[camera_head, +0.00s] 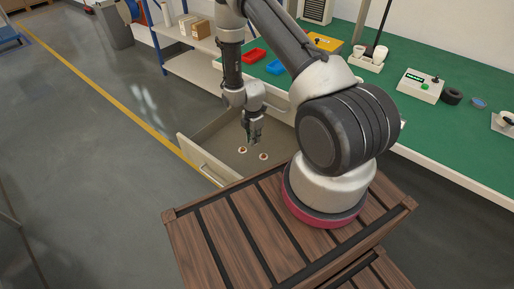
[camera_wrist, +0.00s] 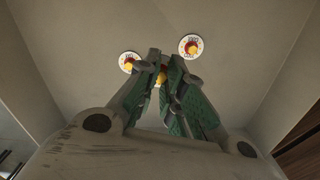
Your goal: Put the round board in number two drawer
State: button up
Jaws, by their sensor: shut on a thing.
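An open drawer (camera_head: 205,162) juts out from under the green workbench; no number on it can be read. Two small round white boards with red and yellow centres lie apart on its floor, one left (camera_wrist: 130,62) and one right (camera_wrist: 190,46) in the wrist view. They also show in the head view, left (camera_head: 243,149) and right (camera_head: 263,157). My gripper (camera_head: 254,142) points down inside the drawer area. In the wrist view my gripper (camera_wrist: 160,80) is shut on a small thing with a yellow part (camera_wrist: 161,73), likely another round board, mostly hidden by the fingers.
The drawer walls (camera_wrist: 38,75) stand on both sides of my gripper. The green bench top (camera_head: 440,140) carries a red bin (camera_head: 254,55), a blue bin (camera_head: 276,67), and a test box (camera_head: 420,85). A shelf rack (camera_head: 190,65) stands behind the drawer. The drawer floor around the boards is bare.

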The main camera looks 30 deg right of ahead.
aim_at(254, 153)
jog(key=shift+f, duration=3.5)
jog(key=o, duration=0.7)
jog(key=shift+f, duration=0.1)
jog(key=shift+c, duration=0.2)
notch_tip(254, 153, up, 12)
jog(key=shift+r, duration=0.15)
